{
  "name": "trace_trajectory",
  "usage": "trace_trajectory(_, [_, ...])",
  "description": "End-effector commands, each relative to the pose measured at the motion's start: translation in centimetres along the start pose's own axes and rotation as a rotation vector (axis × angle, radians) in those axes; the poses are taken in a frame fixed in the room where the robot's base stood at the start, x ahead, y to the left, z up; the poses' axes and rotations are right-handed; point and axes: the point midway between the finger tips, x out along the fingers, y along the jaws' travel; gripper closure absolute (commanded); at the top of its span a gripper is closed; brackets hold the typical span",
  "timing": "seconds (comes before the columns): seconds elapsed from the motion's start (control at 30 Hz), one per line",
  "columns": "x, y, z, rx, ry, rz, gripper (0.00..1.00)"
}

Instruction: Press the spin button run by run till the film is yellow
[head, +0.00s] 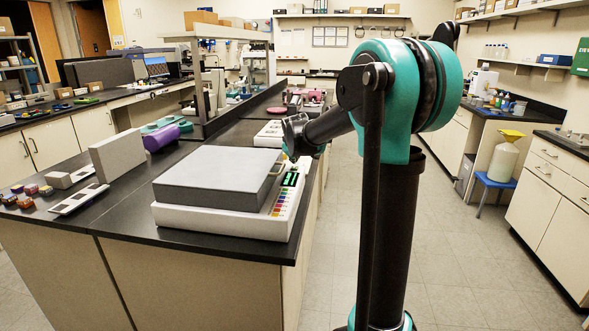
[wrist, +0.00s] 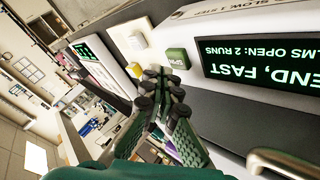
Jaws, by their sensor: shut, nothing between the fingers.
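In the wrist view the green spin button (wrist: 177,58) sits on a white panel, its lettering upside down. My gripper (wrist: 160,82) is shut and empty, its fingertips just beside the button in the picture; I cannot tell whether they touch it. A dark display (wrist: 262,55) with green upside-down text reads "END, FAST" and "2 RUNS" in part. In the head view the white machine (head: 225,222) has a shut grey lid (head: 222,174) and a strip of coloured patches (head: 279,203). My gripper (head: 291,152) is over its far right corner. I cannot make out the film.
A yellow button (wrist: 133,73) and a white square part (wrist: 136,40) are near the spin button. A metal handle (wrist: 285,163) stands out at the lower right of the wrist view. A grey upright block (head: 117,155) and small coloured blocks (head: 30,190) are on the bench left of the machine.

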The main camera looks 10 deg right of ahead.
Motion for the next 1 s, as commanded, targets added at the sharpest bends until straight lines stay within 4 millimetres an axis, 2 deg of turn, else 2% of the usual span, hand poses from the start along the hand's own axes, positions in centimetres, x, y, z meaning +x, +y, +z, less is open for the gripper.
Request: trace_trajectory(1.0, [0.61,-0.44,0.44,0.000,0.000,0.000,1.00])
